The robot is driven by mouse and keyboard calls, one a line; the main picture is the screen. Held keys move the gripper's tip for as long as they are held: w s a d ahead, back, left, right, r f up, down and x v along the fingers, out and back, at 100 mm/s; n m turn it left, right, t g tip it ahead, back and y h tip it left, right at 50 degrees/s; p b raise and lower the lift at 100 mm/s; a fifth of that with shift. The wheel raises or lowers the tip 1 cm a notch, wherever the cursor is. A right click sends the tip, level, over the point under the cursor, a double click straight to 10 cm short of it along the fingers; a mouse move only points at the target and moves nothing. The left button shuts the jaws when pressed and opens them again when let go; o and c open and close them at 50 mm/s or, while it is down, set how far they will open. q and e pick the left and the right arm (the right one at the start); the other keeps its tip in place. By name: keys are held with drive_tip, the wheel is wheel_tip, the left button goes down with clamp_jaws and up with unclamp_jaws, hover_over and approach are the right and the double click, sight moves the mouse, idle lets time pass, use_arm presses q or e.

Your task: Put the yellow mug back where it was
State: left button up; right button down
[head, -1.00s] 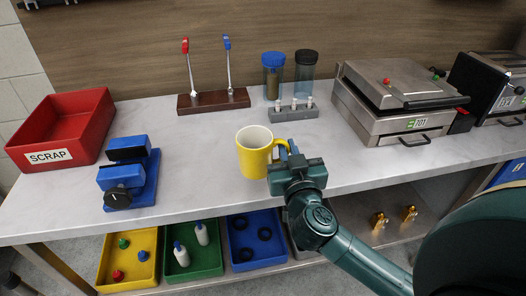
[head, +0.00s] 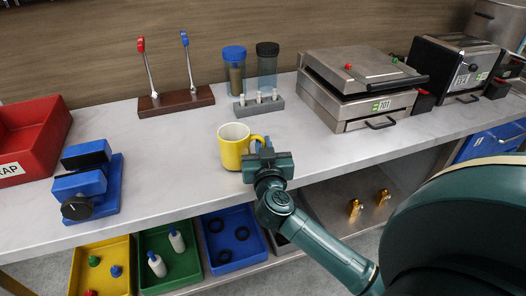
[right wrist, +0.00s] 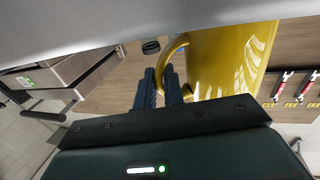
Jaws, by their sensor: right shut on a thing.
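The yellow mug (head: 232,150) is upright at the counter's middle, toward the front edge, with its handle pointing right. It also shows large in the right wrist view (right wrist: 232,58). My right gripper (head: 264,150) is at the handle side of the mug. In the right wrist view its fingers (right wrist: 168,88) are shut on the mug's handle. I cannot tell whether the mug's base touches the counter (head: 330,150) or hangs just above it. My left gripper is not in view.
Behind the mug stand a lever block (head: 177,102), a small grey rack (head: 258,107) and two lidded containers, blue-topped (head: 234,72) and black-topped (head: 267,70). A press (head: 360,90) stands right, a blue device (head: 88,188) and red bin (head: 45,135) left. Counter around the mug is clear.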

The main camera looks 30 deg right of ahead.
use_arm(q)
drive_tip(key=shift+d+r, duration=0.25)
use_arm(e)
drive_tip(key=shift+f, duration=0.2)
drive_tip(key=c, duration=1.5)
unclamp_jaws()
drive_tip(key=shift+f, duration=0.2)
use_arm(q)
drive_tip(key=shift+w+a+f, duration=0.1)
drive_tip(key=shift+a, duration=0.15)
use_arm(e)
drive_tip(key=shift+r, duration=0.1)
